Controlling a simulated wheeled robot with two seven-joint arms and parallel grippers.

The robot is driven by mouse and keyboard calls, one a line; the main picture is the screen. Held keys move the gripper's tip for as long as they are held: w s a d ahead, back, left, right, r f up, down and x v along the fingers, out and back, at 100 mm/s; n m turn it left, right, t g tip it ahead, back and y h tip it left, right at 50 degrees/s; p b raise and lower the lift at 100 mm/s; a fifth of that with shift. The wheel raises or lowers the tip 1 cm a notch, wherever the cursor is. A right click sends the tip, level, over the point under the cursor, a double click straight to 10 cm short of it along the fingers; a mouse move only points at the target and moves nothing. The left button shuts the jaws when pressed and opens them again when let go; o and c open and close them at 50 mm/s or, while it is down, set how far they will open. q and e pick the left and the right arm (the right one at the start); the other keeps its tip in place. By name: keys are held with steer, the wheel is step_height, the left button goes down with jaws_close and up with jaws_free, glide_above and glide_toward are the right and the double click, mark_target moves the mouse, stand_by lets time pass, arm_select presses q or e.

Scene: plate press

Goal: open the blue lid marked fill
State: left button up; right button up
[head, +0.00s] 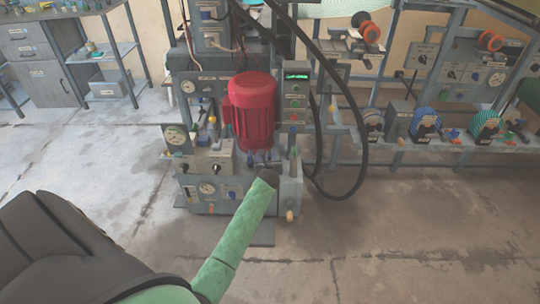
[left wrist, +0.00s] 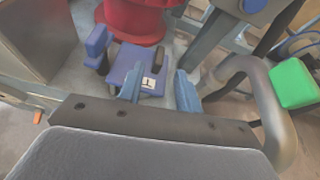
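A blue lid (left wrist: 128,66) with a small white label lies in front of the red motor housing in the left wrist view. The label has a dark mark that I cannot read clearly. A dark bar stands on the lid's right part. My left gripper (left wrist: 160,74) has its two blue-grey fingers apart, on either side of the label, with nothing seen between them. I cannot tell whether they touch the lid. In the head view the left gripper (head: 268,170) is small and dark, at the front of the press, and the lid cannot be made out. My right gripper is not in view.
The red motor (head: 252,108) stands upright on the press (head: 208,190). A blue block (left wrist: 97,44) rises left of the lid. Black hoses (head: 352,130) loop at the press's right. Shelves of reels and gauges stand at the right. The floor in front is clear.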

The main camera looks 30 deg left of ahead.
mark_target(270, 155)
arm_select(q)
steer(key=shift+w+a+f+m, duration=0.1)
steer(key=shift+w+m, duration=0.1)
steer(key=shift+m, duration=0.4)
steer(key=shift+b+x, duration=0.55)
steer(key=shift+x, duration=3.1)
steer(key=shift+c, duration=0.2)
jaws_close()
